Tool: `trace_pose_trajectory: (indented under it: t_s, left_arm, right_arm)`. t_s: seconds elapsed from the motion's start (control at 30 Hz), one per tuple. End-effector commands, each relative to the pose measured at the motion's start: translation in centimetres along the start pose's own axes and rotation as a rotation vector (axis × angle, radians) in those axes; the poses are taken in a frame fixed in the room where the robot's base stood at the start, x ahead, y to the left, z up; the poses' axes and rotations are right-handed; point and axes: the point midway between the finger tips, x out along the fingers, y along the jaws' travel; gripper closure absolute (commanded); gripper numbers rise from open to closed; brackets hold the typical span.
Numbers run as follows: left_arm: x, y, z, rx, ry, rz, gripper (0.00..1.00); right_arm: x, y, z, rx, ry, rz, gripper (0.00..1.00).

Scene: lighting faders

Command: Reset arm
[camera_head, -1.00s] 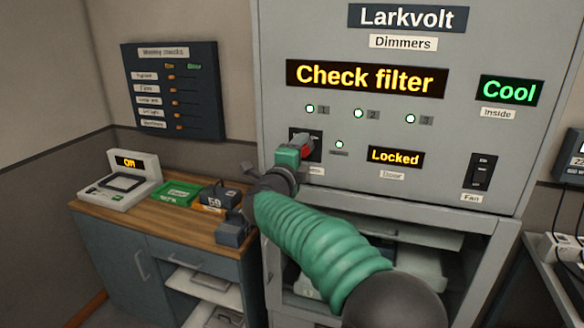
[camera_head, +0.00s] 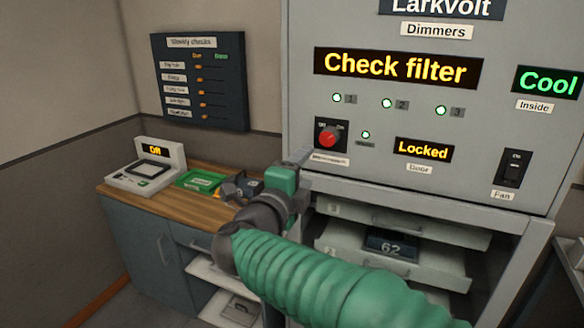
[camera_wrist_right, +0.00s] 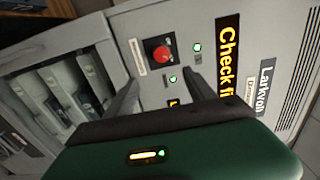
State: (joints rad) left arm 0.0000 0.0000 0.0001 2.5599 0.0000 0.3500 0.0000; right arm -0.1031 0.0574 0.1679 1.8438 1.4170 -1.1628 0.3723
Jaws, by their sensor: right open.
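My right gripper (camera_head: 268,169) is open and empty in front of the grey dimmer cabinet (camera_head: 300,70). Its green-sleeved arm comes in from the lower right. The red knob (camera_head: 327,137) on its black plate is uncovered, just right of and above the gripper, and nothing holds it. In the right wrist view, the two open fingers (camera_wrist_right: 160,77) stand apart with the red knob (camera_wrist_right: 160,53) between and beyond them, not touched. My left gripper is not in view.
A wooden-topped desk (camera_head: 160,205) at left bears a scale-like device (camera_head: 146,170) and a green box (camera_head: 199,180). A checks board (camera_head: 198,85) hangs above. Below the cabinet panel, an open shelf holds a dark block marked 62 (camera_head: 390,246). The door display (camera_head: 424,150) reads Locked.

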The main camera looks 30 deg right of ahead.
Motion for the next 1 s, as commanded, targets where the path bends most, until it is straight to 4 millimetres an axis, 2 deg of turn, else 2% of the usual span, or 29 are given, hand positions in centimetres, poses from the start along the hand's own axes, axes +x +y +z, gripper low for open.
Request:
trace_pose_trajectory:
  t_s: [0.17,0.27,0.33,0.37,0.4,0.47,0.5,0.57,0.6,0.67,0.7,0.83,0.9,1.0]
  left_arm:
    - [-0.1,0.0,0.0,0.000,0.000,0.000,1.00]
    - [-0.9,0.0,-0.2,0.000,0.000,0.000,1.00]
    - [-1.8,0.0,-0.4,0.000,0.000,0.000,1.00]
    - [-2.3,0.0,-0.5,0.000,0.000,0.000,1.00]
    - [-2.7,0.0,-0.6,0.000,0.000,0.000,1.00]
    - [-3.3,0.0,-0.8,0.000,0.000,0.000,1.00]
    - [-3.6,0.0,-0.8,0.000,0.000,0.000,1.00]
    - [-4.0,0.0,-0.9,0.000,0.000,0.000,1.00]
    - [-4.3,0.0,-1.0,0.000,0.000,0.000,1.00]
    - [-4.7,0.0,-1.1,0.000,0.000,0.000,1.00]
    - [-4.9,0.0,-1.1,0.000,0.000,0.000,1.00]
    - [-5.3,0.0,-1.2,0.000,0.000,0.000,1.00]
    - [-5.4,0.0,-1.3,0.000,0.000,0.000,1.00]
    - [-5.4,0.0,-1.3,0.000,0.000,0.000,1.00]
  right_arm:
    - [0.1,0.0,0.4,-0.020,-0.021,-0.004,0.37]
    - [0.2,0.8,2.8,-0.167,-0.162,-0.029,0.37]
    - [-0.5,3.3,5.9,-0.384,-0.360,-0.042,0.37]
    - [-1.3,5.3,7.2,-0.503,-0.465,-0.038,0.37]
    - [-2.7,8.5,8.3,-0.660,-0.601,-0.023,0.37]
    - [-5.1,13.6,8.6,-0.873,-0.784,0.014,0.37]
    - [-6.8,16.9,8.0,-1.002,-0.895,0.047,0.37]
    - [-9.5,21.4,6.2,-1.177,-1.048,0.102,0.37]
    - [-11.2,24.2,4.5,-1.286,-1.145,0.145,0.37]
    - [-13.8,27.8,1.3,-1.435,-1.280,0.213,0.37]
    - [-15.3,29.8,-0.9,-1.522,-1.362,0.259,0.37]
    - [-18.9,33.6,-7.3,-1.728,-1.561,0.382,0.37]
    - [-20.0,34.5,-9.5,-1.787,-1.621,0.424,0.37]
    - [-20.6,35.0,-10.8,-1.823,-1.658,0.449,0.37]
